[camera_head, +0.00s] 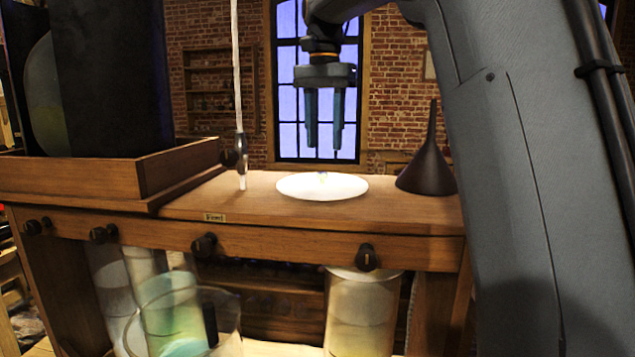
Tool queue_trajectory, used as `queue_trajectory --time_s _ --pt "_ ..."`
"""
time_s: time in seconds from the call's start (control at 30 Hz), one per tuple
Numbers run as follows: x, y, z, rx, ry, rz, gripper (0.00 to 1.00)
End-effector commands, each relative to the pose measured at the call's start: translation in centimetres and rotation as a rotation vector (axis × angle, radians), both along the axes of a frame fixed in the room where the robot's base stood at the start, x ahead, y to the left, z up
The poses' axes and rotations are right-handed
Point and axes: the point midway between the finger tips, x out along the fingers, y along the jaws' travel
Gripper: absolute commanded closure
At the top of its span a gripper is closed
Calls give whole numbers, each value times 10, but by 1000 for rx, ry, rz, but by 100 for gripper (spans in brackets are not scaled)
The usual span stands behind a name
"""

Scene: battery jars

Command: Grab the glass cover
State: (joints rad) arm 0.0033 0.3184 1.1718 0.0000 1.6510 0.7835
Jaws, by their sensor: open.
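The glass cover (322,187) looks like a pale, round, flat disc with a small knob at its centre. It lies on the wooden bench top, left of a dark funnel. My gripper (324,150) hangs above the cover with its two fingers pointing down. The fingers are apart, with nothing between them, and their tips are above the knob with a gap.
The dark funnel (427,165) stands upside down close to the cover's right. A pale hanging tube (238,90) ends left of the cover. A wooden tray (170,172) with dark panels is at left. Glass jars (362,310) stand below the bench top.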

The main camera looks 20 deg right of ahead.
Motion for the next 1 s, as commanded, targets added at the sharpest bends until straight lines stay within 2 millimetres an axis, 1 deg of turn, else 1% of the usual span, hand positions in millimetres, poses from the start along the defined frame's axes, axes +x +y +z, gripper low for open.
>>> queue_trajectory --time_s 0.17,0.37,0.63,0.73,0.93,0.97,1.0 --pt "-1 -2 -17 0 3 -4 59" --pt "2 1 -34 0 4 -2 59" --pt "6 5 -67 0 4 1 59" --pt "7 5 -72 0 0 1 59" --pt "7 5 -74 0 0 2 59" --pt "7 5 -74 0 0 2 60" --pt "7 5 -74 0 0 2 67"
